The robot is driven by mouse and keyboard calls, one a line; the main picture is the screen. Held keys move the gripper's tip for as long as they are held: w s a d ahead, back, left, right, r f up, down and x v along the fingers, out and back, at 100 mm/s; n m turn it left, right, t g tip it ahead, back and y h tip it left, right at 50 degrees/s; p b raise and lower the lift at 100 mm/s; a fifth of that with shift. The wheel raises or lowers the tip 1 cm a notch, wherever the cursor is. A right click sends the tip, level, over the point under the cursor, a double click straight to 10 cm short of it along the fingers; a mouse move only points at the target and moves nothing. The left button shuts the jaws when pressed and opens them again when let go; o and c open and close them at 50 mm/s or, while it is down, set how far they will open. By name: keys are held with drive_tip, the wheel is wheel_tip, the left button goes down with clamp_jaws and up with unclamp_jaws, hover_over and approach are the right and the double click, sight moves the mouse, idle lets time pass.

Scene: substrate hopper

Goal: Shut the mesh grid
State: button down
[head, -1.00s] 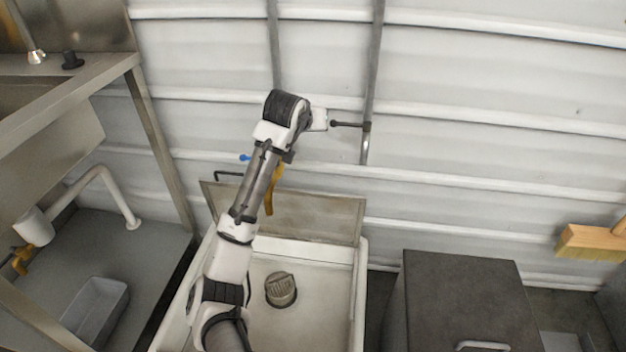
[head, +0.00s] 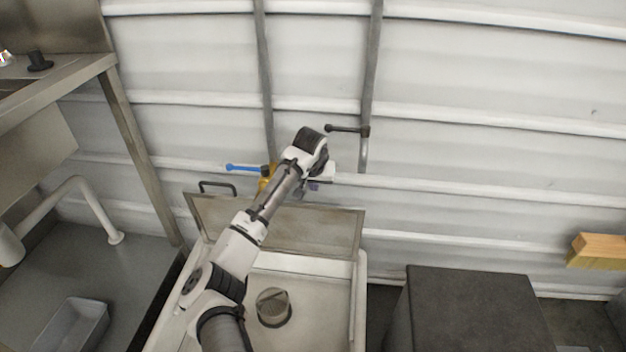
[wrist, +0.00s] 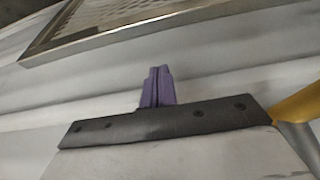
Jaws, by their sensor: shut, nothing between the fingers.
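The mesh grid (head: 310,232) is a framed panel standing raised, leaning back at the rear edge of the pale hopper basin (head: 333,268). A dark handle (head: 217,184) sticks up at its left end. In the wrist view the mesh grid (wrist: 125,22) fills the top, with its metal frame edge running across. My gripper (wrist: 157,86) shows purple fingers pressed together, empty, with a gap to the frame. In the head view my gripper (head: 314,187) is mostly hidden by my wrist, behind and above the grid's top edge.
A blue-handled yellow valve (head: 245,168) is on the wall left of my wrist. A dark lever on a pipe (head: 350,130) is above right. A drain cap (head: 273,307) sits in the basin. A dark box (head: 470,300) stands to the right, a steel sink bench to the left.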

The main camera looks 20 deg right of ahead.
drive_tip(key=shift+s+a+f+b, duration=0.1)
drive_tip(key=shift+s+a+f, duration=0.15)
drive_tip(key=shift+s, duration=0.3)
drive_tip(key=shift+s+a+f+b, duration=0.1)
drive_tip(key=shift+s+a+f, duration=0.1)
drive_tip(key=shift+s, duration=0.35)
drive_tip(key=shift+s+a+f+b, duration=0.1)
drive_tip(key=shift+s+a+f, duration=0.15)
drive_tip(key=shift+s, duration=0.3)
drive_tip(key=shift+s, duration=0.1)
